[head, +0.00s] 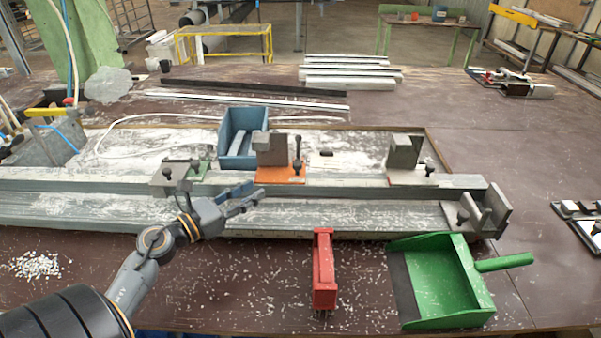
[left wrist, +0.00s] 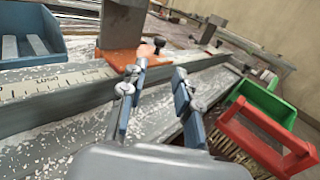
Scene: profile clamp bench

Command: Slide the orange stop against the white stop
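The orange stop (head: 281,174) is a grey block on an orange base with a dark clamp handle at its right side. It sits on the rear rail of the long metal profile; its orange base also shows in the left wrist view (left wrist: 122,61). A stop with a pale grey-white base (head: 411,177), which looks like the white stop, sits farther right on the same rail, with a clear gap between the two. My left gripper (head: 243,198) is open and empty, in front of and slightly left of the orange stop, apart from it; its fingers show in the left wrist view (left wrist: 160,76).
Another stop (head: 176,175) with a green part sits left on the rail. A blue bin (head: 238,135) stands behind the orange stop. A red-handled brush (head: 323,270) and a green dustpan (head: 440,281) lie in front. An end bracket (head: 486,212) closes the right end.

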